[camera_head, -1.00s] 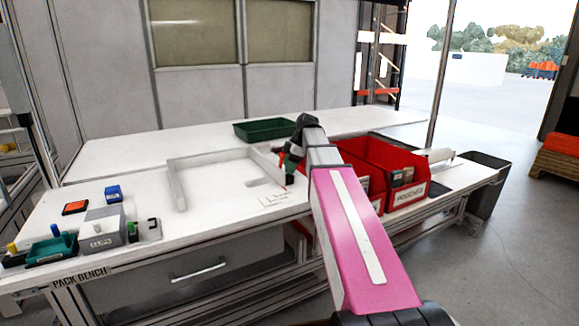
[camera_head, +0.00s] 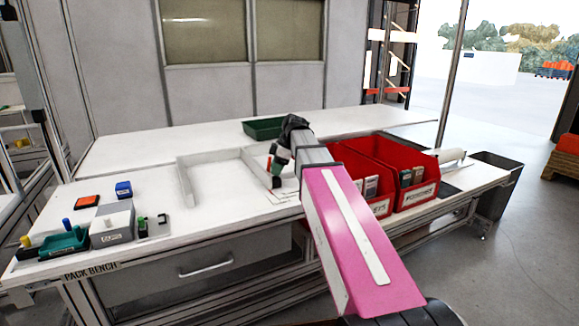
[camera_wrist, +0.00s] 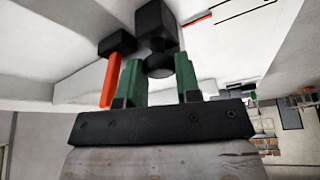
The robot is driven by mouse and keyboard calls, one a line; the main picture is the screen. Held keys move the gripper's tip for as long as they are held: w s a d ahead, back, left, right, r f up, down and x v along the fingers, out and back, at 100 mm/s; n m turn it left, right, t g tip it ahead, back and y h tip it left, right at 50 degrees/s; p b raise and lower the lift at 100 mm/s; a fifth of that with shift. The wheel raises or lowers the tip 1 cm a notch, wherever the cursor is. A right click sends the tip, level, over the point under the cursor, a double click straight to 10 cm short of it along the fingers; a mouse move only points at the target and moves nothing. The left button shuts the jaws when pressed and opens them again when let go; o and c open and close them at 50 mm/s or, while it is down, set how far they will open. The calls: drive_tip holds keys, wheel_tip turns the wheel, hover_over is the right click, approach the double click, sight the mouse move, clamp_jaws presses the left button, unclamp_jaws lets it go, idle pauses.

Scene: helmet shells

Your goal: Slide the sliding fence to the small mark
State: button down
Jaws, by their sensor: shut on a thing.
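The sliding fence (camera_head: 256,163) is the white right-hand wall of a low white frame on the bench, partly hidden by my gripper (camera_head: 277,178). In the wrist view, the green fingers of my gripper (camera_wrist: 159,78) are closed around a black knob (camera_wrist: 158,64). An orange-red pin with a black top (camera_wrist: 109,84) stands beside the fingers. Printed marks (camera_head: 283,196) lie on the bench just right of and in front of the gripper. Red and black lines (camera_wrist: 230,14) also show in the wrist view. I cannot tell which is the small mark.
Red bins (camera_head: 415,192) stand right of my arm. A green tray (camera_head: 264,129) sits behind the frame. A grey box (camera_head: 111,229), a green holder (camera_head: 64,243) and small blue and orange pads are at the left. The bench top inside the frame is clear.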

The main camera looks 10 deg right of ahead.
drive_tip(key=shift+s+a, duration=0.2)
drive_tip(key=shift+a, duration=0.4)
drive_tip(key=shift+s+a, duration=0.2)
drive_tip(key=shift+a, duration=0.4)
drive_tip(key=c, duration=0.8)
unclamp_jaws()
drive_tip(key=shift+c, duration=0.2)
drive_tip(key=v, duration=1)
drive_tip(key=shift+r, duration=0.4)
